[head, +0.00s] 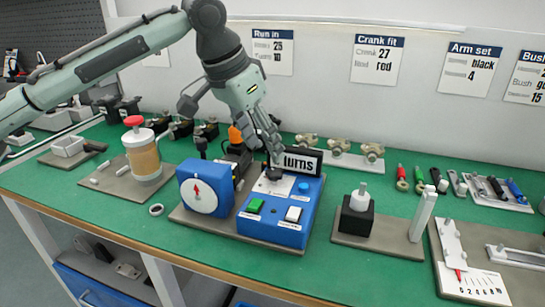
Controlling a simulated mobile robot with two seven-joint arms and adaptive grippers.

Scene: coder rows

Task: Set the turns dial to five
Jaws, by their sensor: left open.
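A blue control box (279,232) stands on a brown base in the middle of the green bench. The mark the knob points to is too small to read. My left gripper (272,157) is open, pointing down just above or around the knob; I cannot tell whether it touches. My right gripper is not in view.
Left of the box is a blue unit with a white dial and red arrow (198,195). A green button (255,206) and white switch (293,214) sit on the box front. A jar with red lid (142,155) stands left, a black block fixture (355,218) right.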

